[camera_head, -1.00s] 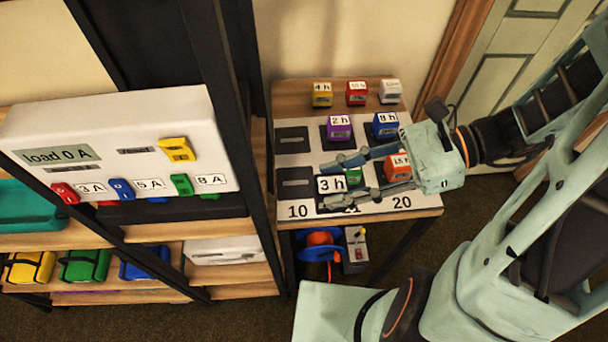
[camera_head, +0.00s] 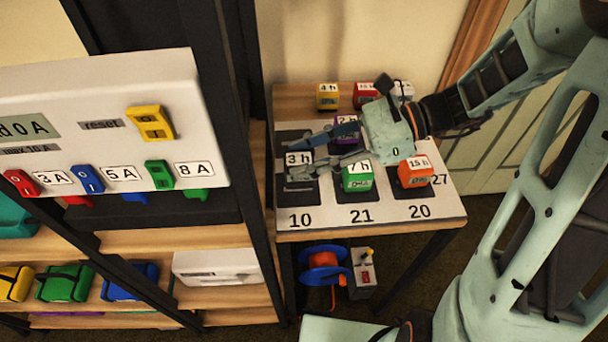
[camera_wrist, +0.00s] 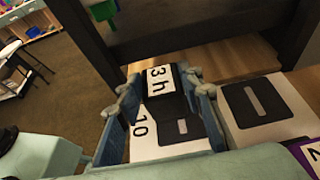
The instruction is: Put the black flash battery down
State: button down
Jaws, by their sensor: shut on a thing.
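In the wrist view the battery (camera_wrist: 159,82) is held between both fingertips, with a dark pad with a pale slot mark (camera_wrist: 182,126) and the "10" close by. I cannot tell whether its underside touches the pad.
A green "7 h" battery (camera_head: 357,177) stands just right of my gripper, and an orange "15 h" one (camera_head: 415,173) further right. Yellow (camera_head: 327,98) and red (camera_head: 366,95) ones stand at the back. A dark shelf post (camera_head: 240,200) rises left of the table.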

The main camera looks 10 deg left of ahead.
jog(key=shift+w+a+f+b, duration=0.2)
jog(key=shift+w+f+b, duration=0.1)
jog(key=shift+f+b, duration=0.2)
notch_tip(320, 180, down, 3)
jog(key=b, duration=0.3)
jog(key=shift+w+a+f, duration=0.1)
jog(key=shift+w, duration=0.05)
jog(key=shift+f, duration=0.2)
jog(key=c, duration=1.3)
grip_release()
jog(key=shift+r, duration=0.2)
jog(key=shift+w+d+r, duration=0.1)
jog(key=shift+d+r, duration=0.05)
jog(key=shift+d, duration=0.15)
jog(key=p+v, duration=0.2)
jog(key=v, duration=0.9)
jog(key=shift+d+r, duration=0.1)
jog(key=shift+d, duration=0.1)
